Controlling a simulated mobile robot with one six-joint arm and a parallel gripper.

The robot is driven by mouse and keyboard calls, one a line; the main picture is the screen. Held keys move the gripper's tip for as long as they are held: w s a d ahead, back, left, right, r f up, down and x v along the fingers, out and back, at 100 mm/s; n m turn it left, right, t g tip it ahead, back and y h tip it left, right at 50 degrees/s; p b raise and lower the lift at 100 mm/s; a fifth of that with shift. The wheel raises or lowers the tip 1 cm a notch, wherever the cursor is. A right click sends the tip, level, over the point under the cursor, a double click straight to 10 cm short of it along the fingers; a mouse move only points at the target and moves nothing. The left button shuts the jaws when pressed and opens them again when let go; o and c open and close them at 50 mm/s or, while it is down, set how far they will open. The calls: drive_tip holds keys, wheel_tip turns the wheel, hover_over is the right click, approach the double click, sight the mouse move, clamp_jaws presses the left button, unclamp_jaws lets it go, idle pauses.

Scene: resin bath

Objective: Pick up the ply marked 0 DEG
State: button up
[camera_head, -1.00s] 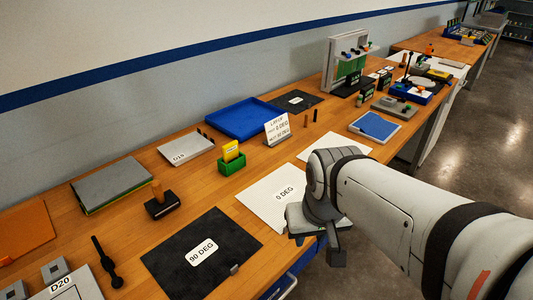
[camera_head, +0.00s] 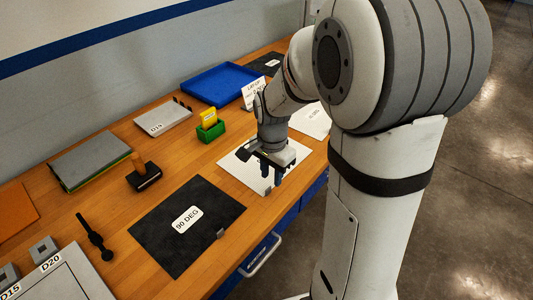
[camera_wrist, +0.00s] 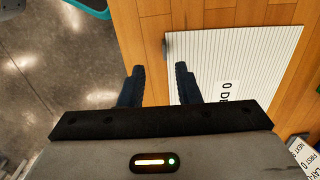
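The white 0 DEG ply (camera_head: 236,170) lies flat on the bench, partly hidden by my gripper (camera_head: 272,180) in the head view. In the wrist view the ply (camera_wrist: 255,45) is a finely lined white sheet with its 0 DEG label partly cut off by the gripper body. A small grey tab (camera_wrist: 166,46) sits at its near edge. My gripper (camera_wrist: 160,72) is open and empty, fingers pointing down. In the wrist view the ply's edge lies between the two fingers, with the left finger over the floor or bench edge. The height above the ply cannot be told.
A black 90 DEG ply (camera_head: 160,228) with a grey tab lies to the left. Beyond are a roller with a wooden handle (camera_head: 146,176), a green box (camera_head: 209,132), a blue tray (camera_head: 190,88) and a layup sign (camera_head: 252,94). Blue drawers (camera_head: 262,252) are below the bench edge.

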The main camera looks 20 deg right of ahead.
drive_tip(key=f, duration=0.5)
drive_tip(key=shift+w+f, duration=0.15)
drive_tip(key=shift+w, duration=0.25)
clamp_jaws()
